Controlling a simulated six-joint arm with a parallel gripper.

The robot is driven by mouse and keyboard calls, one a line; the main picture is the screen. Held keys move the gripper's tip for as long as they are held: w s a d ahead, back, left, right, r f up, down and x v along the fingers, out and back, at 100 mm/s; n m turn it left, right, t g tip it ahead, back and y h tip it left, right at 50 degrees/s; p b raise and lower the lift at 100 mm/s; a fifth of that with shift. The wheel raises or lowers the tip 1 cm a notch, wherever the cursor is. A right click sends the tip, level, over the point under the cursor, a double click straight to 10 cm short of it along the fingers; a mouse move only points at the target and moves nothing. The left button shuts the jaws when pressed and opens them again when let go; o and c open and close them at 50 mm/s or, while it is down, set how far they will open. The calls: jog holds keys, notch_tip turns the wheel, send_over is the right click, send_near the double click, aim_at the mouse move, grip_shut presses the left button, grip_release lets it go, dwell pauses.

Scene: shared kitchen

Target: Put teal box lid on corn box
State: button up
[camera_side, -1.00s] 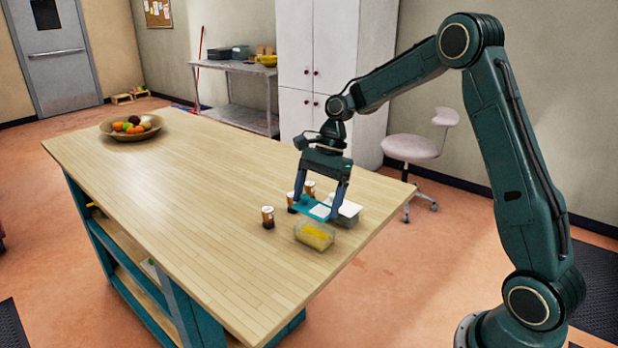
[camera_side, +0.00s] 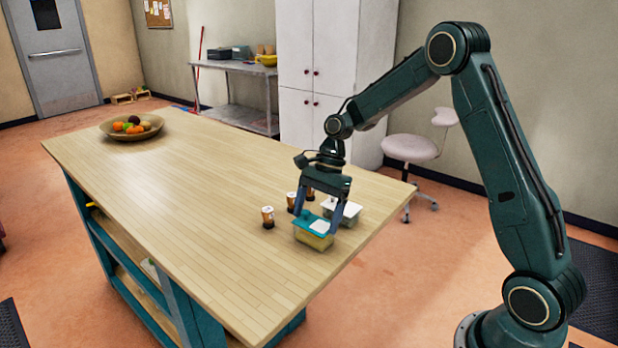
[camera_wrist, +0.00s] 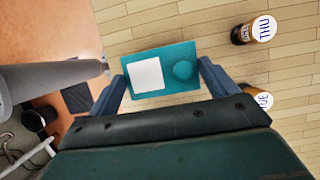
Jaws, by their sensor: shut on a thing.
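The teal lid (camera_side: 312,223) has a white label and a round raised knob. It lies over the top of the clear corn box (camera_side: 313,239), whose yellow contents show below it. My gripper (camera_side: 319,222) is shut on the lid, with one finger at each end. In the wrist view the lid (camera_wrist: 161,70) sits level between the fingers of my gripper (camera_wrist: 162,80) and hides the corn box. I cannot tell whether the lid is fully seated on the rim.
A second box with a white lid (camera_side: 346,208) stands close behind the corn box. Several small jars with white caps stand nearby, one (camera_side: 268,217) to the left. A fruit bowl (camera_side: 131,128) is far off. The wooden table (camera_side: 190,210) is clear at left.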

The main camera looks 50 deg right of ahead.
jog(key=shift+f, duration=0.4)
jog(key=o, duration=0.8)
jog(key=shift+d+r, duration=0.1)
jog(key=shift+r, duration=0.75)
jog(key=v, duration=1.1)
jog(key=shift+r, duration=0.15)
